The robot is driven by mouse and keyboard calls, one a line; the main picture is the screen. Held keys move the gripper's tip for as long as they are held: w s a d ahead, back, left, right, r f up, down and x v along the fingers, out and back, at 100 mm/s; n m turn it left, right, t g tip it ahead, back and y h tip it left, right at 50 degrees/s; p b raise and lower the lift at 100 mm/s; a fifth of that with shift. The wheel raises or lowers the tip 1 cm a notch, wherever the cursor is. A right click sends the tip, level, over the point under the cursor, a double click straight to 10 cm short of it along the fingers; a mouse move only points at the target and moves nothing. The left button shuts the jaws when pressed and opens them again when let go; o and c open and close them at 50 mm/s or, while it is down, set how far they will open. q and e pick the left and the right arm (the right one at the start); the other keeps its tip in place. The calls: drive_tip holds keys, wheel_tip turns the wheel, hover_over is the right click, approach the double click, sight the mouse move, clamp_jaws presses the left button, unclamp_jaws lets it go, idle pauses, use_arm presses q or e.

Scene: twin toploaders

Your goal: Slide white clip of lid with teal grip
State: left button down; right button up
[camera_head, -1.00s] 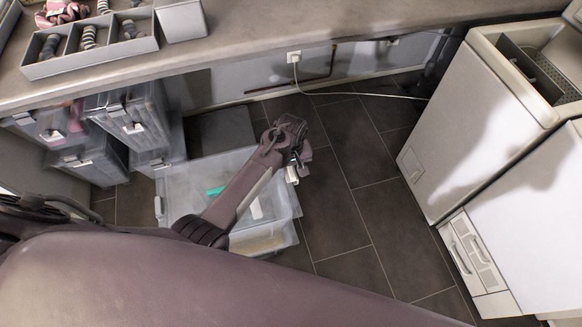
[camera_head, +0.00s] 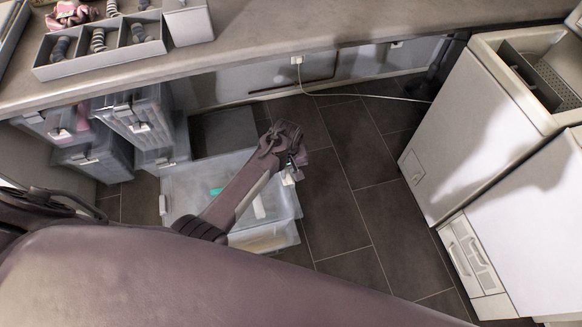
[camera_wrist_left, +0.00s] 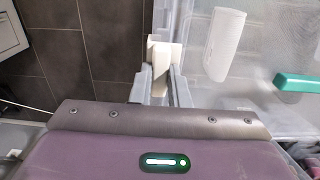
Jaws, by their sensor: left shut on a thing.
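A clear storage box with a translucent lid (camera_head: 185,180) stands on the floor. A teal grip (camera_head: 216,191) lies on the lid; it also shows in the left wrist view (camera_wrist_left: 295,83). A white bar (camera_head: 258,207) is on the lid too. A white clip (camera_head: 288,179) sits at the lid's right edge. In the left wrist view the white clip (camera_wrist_left: 163,50) is between the fingers of my left gripper (camera_wrist_left: 160,85), which is shut on it. In the head view my left gripper (camera_head: 297,163) reaches over the box to that edge. My right gripper is not in view.
Clear boxes with clips (camera_head: 135,115) are stacked at the left under the counter (camera_head: 300,40). White toploaders (camera_head: 470,120) stand at the right. A white cable (camera_head: 350,95) runs along the wall. Dark tiled floor (camera_head: 350,210) between the box and toploaders is clear.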

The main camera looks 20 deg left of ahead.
sight(288, 174)
use_arm(q)
drive_tip(key=c, duration=1.4)
unclamp_jaws()
drive_tip(key=shift+f, duration=0.1)
drive_tip(key=shift+o, duration=0.2)
wheel_tip(288, 174, up, 8)
drive_tip(key=shift+p, duration=0.5)
